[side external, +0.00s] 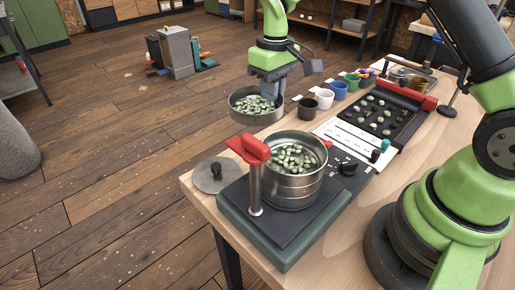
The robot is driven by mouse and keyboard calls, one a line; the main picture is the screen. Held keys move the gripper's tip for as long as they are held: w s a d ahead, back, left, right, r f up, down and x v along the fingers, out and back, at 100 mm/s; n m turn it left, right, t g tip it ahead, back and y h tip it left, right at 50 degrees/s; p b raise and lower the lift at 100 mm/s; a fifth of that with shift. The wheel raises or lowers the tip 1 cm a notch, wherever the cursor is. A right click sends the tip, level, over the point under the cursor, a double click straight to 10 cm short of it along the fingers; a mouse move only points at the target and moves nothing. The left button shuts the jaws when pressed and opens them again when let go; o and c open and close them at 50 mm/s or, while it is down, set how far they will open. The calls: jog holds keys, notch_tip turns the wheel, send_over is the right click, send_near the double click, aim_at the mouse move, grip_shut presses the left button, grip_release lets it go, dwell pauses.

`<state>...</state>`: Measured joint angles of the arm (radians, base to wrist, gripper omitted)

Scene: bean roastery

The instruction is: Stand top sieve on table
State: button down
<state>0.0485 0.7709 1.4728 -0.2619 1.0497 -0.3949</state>
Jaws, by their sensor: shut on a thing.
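The top sieve (243,115) is a round metal ring holding pale green beans (257,104). My gripper (268,95) is shut on its rim and holds it level, seemingly above the table's far left edge. Its height over the table cannot be told exactly. The lower sieve stack (293,191), also with green beans inside, stands on a dark square base. The wooden table (206,206) shows bare around the base. The fingertips are partly hidden by the sieve wall and beans.
A red-handled clamp post (255,180) rises beside the stack. A round metal lid (214,176) with a black knob lies left of it. Black, white, blue and green cups (325,98) line the table's far edge. A dark sorting tray (380,112) lies at the right.

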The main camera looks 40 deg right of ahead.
jog(key=f+m, duration=0.1)
jog(key=f, duration=0.2)
jog(key=w+d+f+m, duration=0.1)
jog(key=f, duration=0.1)
jog(key=d+f, duration=0.1)
jog(key=f, duration=0.2)
jog(key=shift+w+d+f+m, duration=0.15)
jog(key=shift+d+f+m, duration=0.05)
jog(key=shift+f+m, duration=0.2)
jog(key=shift+f, duration=2.35)
jog(key=shift+f, duration=0.1)
jog(key=c, duration=1.2)
grip_release()
